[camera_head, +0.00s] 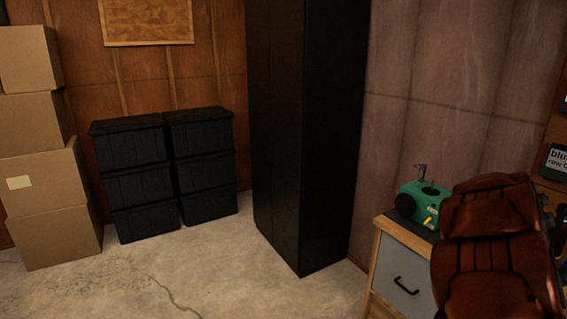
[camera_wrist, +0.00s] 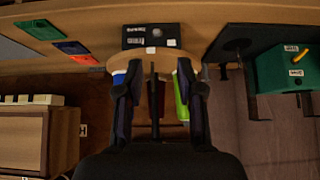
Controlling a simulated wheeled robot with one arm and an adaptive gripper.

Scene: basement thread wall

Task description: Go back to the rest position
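My gripper (camera_wrist: 153,78) shows only in the wrist view. Its two dark fingers are well apart, and I see nothing clamped between them. Beyond the fingertips are a black box with white labels (camera_wrist: 150,36) and a round light-wood piece (camera_wrist: 92,60). A green item (camera_wrist: 181,95) and a blue-and-white item show close beside the fingers, partly hidden by them. A dark upright post stands in the gap, behind the fingers. The head view does not show my gripper.
A brown leather chair (camera_head: 492,250) stands before a drawer desk (camera_head: 402,278) with a green machine (camera_head: 424,205). A tall black cabinet (camera_head: 305,130), black crates (camera_head: 130,143) and cardboard boxes (camera_head: 45,170) line the walls. The concrete floor (camera_head: 190,270) at front left is clear.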

